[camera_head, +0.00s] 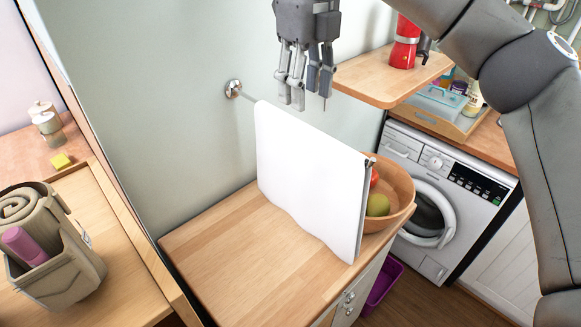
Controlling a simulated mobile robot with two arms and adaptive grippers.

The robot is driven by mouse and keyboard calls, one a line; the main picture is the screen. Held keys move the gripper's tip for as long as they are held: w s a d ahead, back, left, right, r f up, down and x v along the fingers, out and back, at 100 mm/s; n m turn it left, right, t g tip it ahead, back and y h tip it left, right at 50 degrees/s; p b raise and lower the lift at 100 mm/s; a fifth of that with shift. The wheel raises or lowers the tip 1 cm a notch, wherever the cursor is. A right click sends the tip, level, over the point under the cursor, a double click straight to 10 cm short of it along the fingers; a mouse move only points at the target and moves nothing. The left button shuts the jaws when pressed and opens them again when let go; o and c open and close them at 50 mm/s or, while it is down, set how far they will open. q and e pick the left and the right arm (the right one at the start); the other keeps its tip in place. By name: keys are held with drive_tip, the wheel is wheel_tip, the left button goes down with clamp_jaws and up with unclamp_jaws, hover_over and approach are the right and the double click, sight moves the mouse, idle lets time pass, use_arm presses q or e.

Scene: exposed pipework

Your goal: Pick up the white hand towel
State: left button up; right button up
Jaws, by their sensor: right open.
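The white hand towel (308,178) hangs folded over a metal rail that sticks out from the wall mount (233,89). Its lower edge hangs just in front of and over the wooden counter. My right gripper (305,98) points down near the wall, above the towel's upper edge. It is open and empty, with a gap between it and the towel. The forearm that joins it is partly out of the frame at the top. My left gripper is not in view.
A wooden bowl (399,193) with fruit stands behind the towel's right end. A wooden shelf (375,83) with a red moka pot (404,44) lies right of the gripper. A washing machine (426,190) stands at right. The counter (233,262) is clear at left.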

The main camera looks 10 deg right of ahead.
sight(306, 125)
drive_tip(key=f, duration=0.2)
drive_tip(key=s+d+f+p, duration=0.1)
drive_tip(key=f, duration=0.1)
drive_tip(key=shift+f, duration=0.3)
drive_tip(key=f+p, duration=0.2)
drive_tip(key=f, duration=0.1)
drive_tip(key=w+f+p, duration=0.1)
drive_tip(key=shift+w+a+f, duration=0.1)
drive_tip(key=shift+a+f, duration=0.05)
drive_tip(key=shift+a, duration=0.2)
drive_tip(key=shift+d+f, duration=0.1)
drive_tip(key=shift+f, duration=0.3)
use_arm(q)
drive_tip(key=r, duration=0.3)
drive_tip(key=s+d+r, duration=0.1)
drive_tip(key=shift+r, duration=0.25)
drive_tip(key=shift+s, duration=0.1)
use_arm(e)
drive_tip(key=c, duration=1)
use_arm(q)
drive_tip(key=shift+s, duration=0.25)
use_arm(e)
clamp_jaws()
